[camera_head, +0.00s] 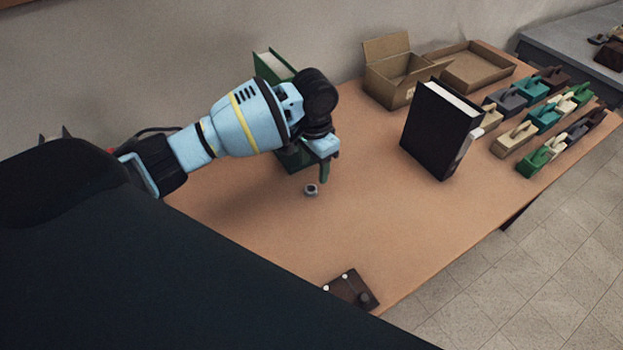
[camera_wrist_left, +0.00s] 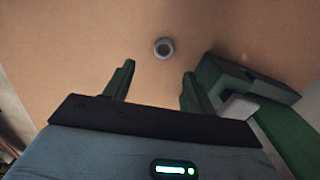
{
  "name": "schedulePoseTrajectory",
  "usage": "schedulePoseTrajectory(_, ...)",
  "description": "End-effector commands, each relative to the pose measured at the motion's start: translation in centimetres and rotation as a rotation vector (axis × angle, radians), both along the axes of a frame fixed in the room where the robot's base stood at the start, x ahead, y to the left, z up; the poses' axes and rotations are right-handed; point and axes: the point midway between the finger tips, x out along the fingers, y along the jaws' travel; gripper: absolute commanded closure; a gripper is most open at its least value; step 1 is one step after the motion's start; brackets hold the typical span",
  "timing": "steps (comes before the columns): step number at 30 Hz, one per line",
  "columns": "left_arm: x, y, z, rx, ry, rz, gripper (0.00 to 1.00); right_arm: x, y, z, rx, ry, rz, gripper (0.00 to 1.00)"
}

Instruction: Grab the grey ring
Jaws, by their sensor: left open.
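The small grey ring (camera_head: 311,189) lies on the tan table, just below my left gripper in the head view. It also shows in the left wrist view (camera_wrist_left: 164,48), ahead of the fingertips and roughly between their lines. My left gripper (camera_head: 324,172) is over the table near the ring, and a gap separates them. In the left wrist view its two green fingers (camera_wrist_left: 156,84) stand apart with nothing between them. My right gripper is in neither view.
A green book-like object (camera_head: 271,66) stands behind my left arm, with its green base (camera_wrist_left: 250,82) close to one finger. A black book (camera_head: 436,130) stands to the right. Cardboard boxes (camera_head: 395,72) and several coloured blocks (camera_head: 514,139) fill the far right. A dark plate (camera_head: 350,289) lies at the front edge.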

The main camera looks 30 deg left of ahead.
Motion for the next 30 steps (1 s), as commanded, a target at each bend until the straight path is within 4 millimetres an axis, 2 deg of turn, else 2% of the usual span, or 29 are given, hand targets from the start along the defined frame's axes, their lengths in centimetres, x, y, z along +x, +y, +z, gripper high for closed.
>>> schedulePoseTrajectory(5, 0.0, 0.0, -0.3, 0.000, 0.001, 0.000, 0.44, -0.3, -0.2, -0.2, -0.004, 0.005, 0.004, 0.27)
schedulePoseTrajectory(12, -0.1, 0.1, -2.6, 0.000, 0.003, -0.001, 0.44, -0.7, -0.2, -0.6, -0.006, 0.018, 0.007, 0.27)
schedulePoseTrajectory(17, 0.0, 0.1, -2.8, 0.000, 0.001, 0.000, 0.44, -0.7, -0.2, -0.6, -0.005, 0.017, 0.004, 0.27)
schedulePoseTrajectory(27, 0.0, 0.8, -7.1, 0.001, 0.004, 0.000, 0.44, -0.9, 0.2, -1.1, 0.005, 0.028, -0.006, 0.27)
schedulePoseTrajectory(30, 0.0, 0.8, -7.7, 0.001, 0.002, -0.001, 0.44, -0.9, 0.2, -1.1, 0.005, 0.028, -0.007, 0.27)
